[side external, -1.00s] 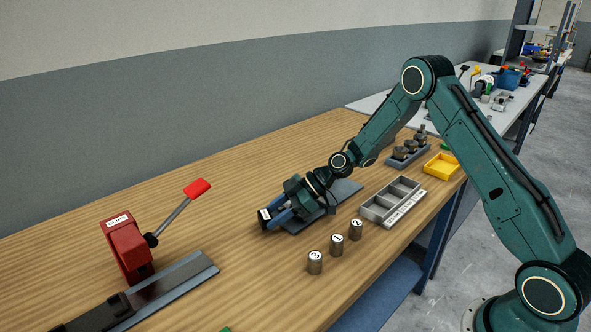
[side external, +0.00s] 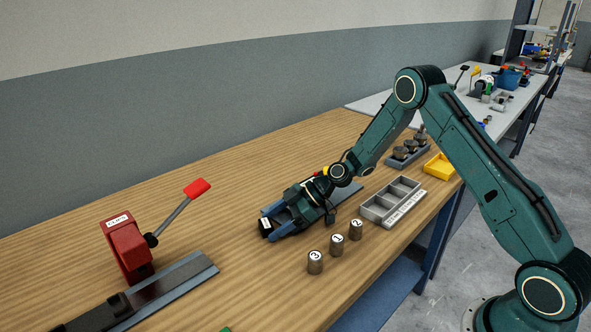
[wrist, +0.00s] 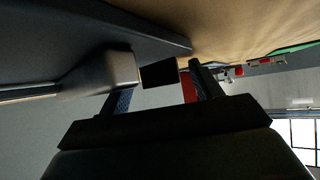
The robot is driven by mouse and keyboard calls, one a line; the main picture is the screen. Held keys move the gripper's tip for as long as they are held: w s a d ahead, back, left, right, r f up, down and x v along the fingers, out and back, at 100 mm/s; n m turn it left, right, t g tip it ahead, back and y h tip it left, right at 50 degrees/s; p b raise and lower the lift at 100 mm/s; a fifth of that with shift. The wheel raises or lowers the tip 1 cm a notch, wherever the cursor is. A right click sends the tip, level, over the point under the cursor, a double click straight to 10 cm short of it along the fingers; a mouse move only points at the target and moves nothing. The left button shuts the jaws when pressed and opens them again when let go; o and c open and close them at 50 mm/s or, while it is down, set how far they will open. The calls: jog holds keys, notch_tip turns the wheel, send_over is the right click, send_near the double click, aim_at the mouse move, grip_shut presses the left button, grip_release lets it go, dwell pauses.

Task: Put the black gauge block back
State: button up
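The black gauge block (wrist: 160,74) shows in the wrist view between my two fingertips; in the side view it is a small dark piece with a white face (side external: 265,224) at the tips. My gripper (side external: 271,229) appears shut on it, low over the wooden table, though the contact on each side is hard to see. A flat blue-grey plate (side external: 345,194) lies under and behind my gripper, which partly hides it. A grey tray (side external: 378,214) with several compartments and white labels stands to the right.
Numbered metal cylinders 3 (side external: 315,263), 1 (side external: 337,245) and 2 (side external: 356,230) stand near the table's front edge. A red lever device (side external: 127,247) and a dark rail (side external: 165,293) are at left. A yellow bin (side external: 441,167) and a weight holder (side external: 407,156) are at right.

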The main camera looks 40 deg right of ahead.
jog(key=shift+r, duration=0.2)
jog(key=shift+s+d+r, duration=0.25)
jog(key=shift+d+r, duration=0.1)
jog(key=shift+d, duration=0.1)
jog(key=v, duration=1)
jog(key=shift+s+d+r, duration=0.15)
jog(key=shift+d+r, duration=0.05)
jog(key=shift+d, duration=0.1)
